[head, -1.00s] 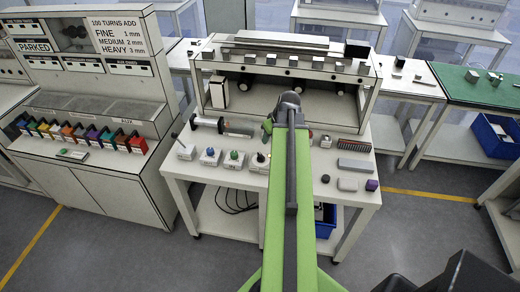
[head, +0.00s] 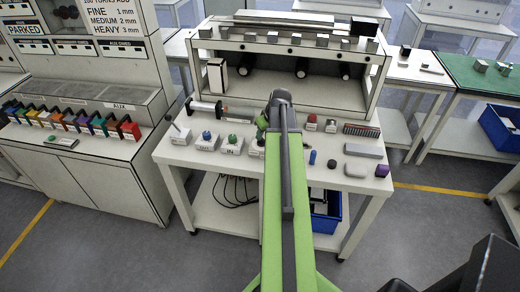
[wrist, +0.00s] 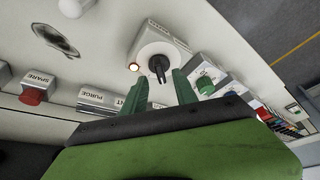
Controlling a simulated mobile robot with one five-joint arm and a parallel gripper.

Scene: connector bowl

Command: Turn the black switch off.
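The black switch (wrist: 158,66) is a dark knob on a white box (wrist: 165,42) in the wrist view, with a small lit lamp (wrist: 134,67) beside it. My gripper (wrist: 160,80) is open, its two green fingers apart at either side of the near end of the knob. I cannot tell whether either finger touches it. In the head view my arm hides most of the switch; part of its box (head: 256,150) shows left of the arm. The gripper there (head: 262,122) is mostly hidden too.
A box with a green knob (wrist: 204,85) stands close to the right finger in the wrist view. Boxes labelled PURGE (wrist: 97,100) and SPARE, with a red button (wrist: 32,95), lie to the left. In the head view a blue cylinder (head: 312,157) and grey block (head: 363,151) lie right of the arm.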

